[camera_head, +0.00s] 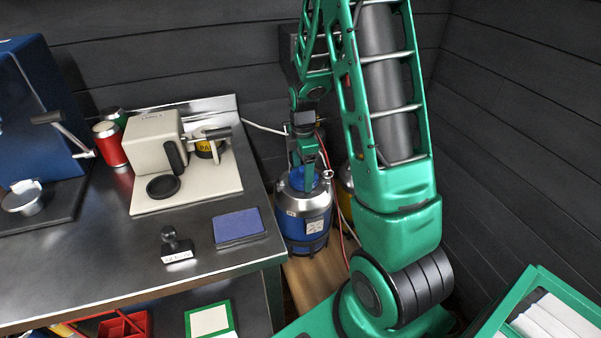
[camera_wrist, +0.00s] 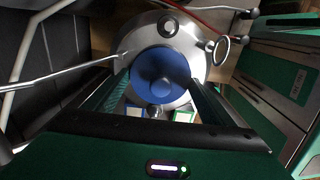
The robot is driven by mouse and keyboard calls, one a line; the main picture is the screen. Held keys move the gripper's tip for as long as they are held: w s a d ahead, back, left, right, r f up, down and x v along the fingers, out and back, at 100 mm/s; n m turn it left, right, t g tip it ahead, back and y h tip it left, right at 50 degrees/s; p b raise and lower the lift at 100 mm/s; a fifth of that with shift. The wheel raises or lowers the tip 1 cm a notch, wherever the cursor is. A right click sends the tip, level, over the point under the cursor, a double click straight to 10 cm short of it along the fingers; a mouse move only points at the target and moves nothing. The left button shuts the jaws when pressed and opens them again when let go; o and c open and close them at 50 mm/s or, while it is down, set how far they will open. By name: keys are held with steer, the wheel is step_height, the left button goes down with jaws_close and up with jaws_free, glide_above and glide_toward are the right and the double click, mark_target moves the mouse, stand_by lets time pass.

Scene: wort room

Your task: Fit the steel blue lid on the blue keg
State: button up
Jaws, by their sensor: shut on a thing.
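The blue keg (camera_head: 305,217) stands on the floor right of the bench, with a steel top (camera_wrist: 135,40) that shows in the wrist view. The steel blue lid (camera_wrist: 160,62) is a round disc with a small knob, seen over the middle of the keg's top. In the head view the lid (camera_head: 297,180) shows partly behind my gripper (camera_head: 307,164). In the wrist view my gripper (camera_wrist: 160,76) has its fingers at opposite sides of the lid, shut on it. I cannot tell whether the lid is seated or just above the opening.
A yellow keg (camera_head: 346,183) stands close behind my arm. Hoses and a steel pipe (camera_wrist: 75,78) run near the keg; a ring fitting (camera_wrist: 217,48) sits beside it. The bench (camera_head: 110,240) holds a cream machine (camera_head: 155,135), a stamp (camera_head: 176,245) and a blue pad (camera_head: 239,226).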

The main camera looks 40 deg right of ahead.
steer(key=o, duration=1.3)
steer(key=shift+o, duration=0.3)
steer(key=shift+r, duration=3.45)
